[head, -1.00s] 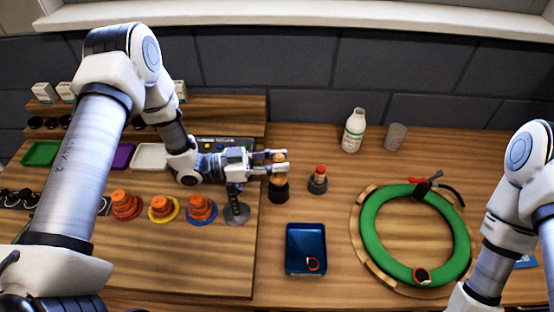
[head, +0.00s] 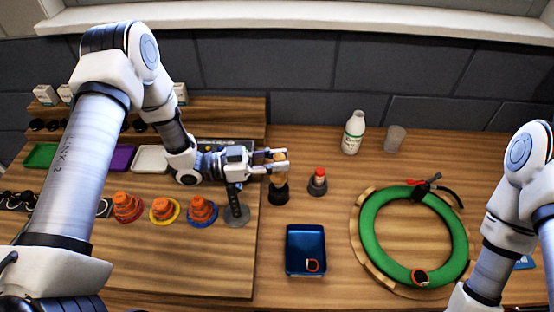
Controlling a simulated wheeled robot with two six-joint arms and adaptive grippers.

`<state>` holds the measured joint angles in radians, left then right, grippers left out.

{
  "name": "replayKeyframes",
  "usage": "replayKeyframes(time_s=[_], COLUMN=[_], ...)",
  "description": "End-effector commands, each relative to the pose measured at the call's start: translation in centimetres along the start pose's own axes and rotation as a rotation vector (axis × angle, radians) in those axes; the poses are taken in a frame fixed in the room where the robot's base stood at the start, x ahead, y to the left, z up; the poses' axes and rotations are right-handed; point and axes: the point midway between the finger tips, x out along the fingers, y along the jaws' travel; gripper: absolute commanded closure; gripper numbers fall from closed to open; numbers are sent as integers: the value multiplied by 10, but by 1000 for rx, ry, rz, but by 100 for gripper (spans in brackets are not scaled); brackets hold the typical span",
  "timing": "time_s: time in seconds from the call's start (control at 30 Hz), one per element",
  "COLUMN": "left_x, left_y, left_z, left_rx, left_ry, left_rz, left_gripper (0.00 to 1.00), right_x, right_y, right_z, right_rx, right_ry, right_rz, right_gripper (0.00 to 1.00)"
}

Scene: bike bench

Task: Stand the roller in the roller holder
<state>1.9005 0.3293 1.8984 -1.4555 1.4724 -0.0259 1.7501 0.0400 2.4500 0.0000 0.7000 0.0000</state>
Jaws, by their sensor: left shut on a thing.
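The roller (head: 279,180) shows as a tan, upright piece between the fingers of my left gripper (head: 277,161). My left gripper comes in from the left and is shut on it. Directly under the roller is a dark round holder (head: 279,196), which I take to be the roller holder. The roller's lower end is at the holder's top; I cannot tell whether it is seated. The fingers hide part of the roller. My right arm is at the right edge, and its gripper is out of view.
A red-topped small container (head: 318,180) stands close right of the holder. A blue tray (head: 306,238) is in front. A green tyre ring (head: 371,237) lies at right. A white bottle (head: 353,133) and a grey cup (head: 395,139) stand behind. A dark-handled stand (head: 237,212) is at left.

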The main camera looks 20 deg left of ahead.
Motion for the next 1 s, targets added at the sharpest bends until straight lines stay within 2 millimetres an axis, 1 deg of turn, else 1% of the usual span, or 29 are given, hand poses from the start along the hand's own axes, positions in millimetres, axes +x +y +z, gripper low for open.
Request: replayKeyframes(time_s=[0.1, 0.13, 0.2, 0.47, 0.57, 0.67, 0.77, 0.9, 1.0], left_x=[0, 0, 0, 0, -5, -19, -43, -80, -102], left_y=[0, 0, 0, 0, -1, -1, -2, -2, -2], left_z=[0, 0, 0, 1, 0, 0, 0, 0, 0], left_rx=[0, 0, 0, 0, 0, -1, 0, 1, 1], left_ry=[0, 0, 0, 0, 1, 2, 4, 4, 3], left_rz=[0, 0, 0, 0, -2, -5, -8, -8, -6], left_gripper=[100, 66, 43, 43, 43, 43, 43, 43, 43], right_x=[0, 0, 0, 0, 0, 0, 0, 0, 0], right_y=[0, 0, 0, 0, 0, 0, 0, 0, 0], right_z=[0, 0, 0, 0, 0, 0, 0, 0, 0], right_rx=[0, 0, 0, 0, 0, 0, 0, 0, 0], right_ry=[0, 0, 0, 0, 0, 0, 0, 0, 0], right_rz=[0, 0, 0, 0, 0, 0, 0, 0, 0], right_gripper=[60, 60, 60, 60, 60, 60, 60, 60, 60])
